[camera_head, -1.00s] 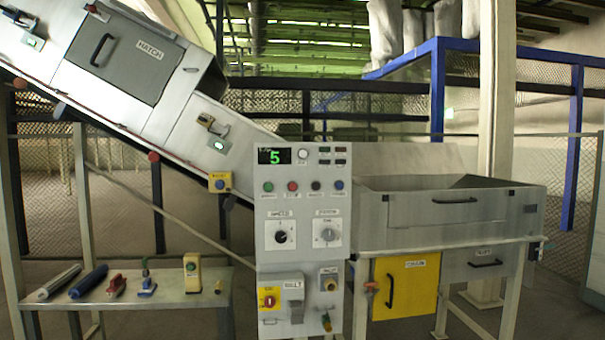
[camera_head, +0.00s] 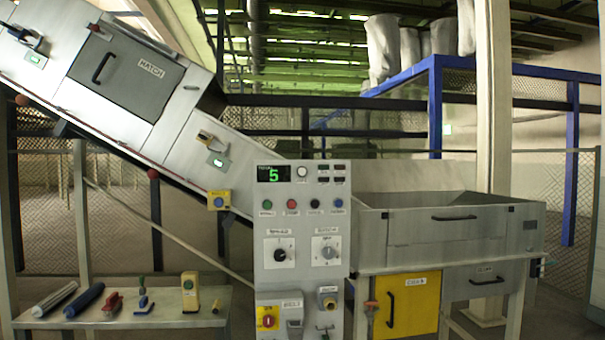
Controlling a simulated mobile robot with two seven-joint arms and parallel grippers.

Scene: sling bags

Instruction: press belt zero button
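A grey control panel (camera_head: 300,230) stands upright in the middle of the head view. Its display (camera_head: 273,174) shows a green 5. A round white button (camera_head: 302,172) sits just right of the display. Below are a green button (camera_head: 267,204), a red button (camera_head: 291,204), a black button (camera_head: 314,204) and a blue button (camera_head: 337,203). Their small labels are too blurred to read, so I cannot tell which is the belt zero button. Two rotary knobs sit lower, one black (camera_head: 280,255) and one grey (camera_head: 328,252). Neither of my grippers is in view.
An inclined conveyor (camera_head: 180,140) with a hatch rises to the left. A low bench (camera_head: 130,318) at left holds several tools. A metal hopper (camera_head: 450,238) with a yellow door (camera_head: 408,305) beneath stands right of the panel. Nothing visible blocks the panel's front.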

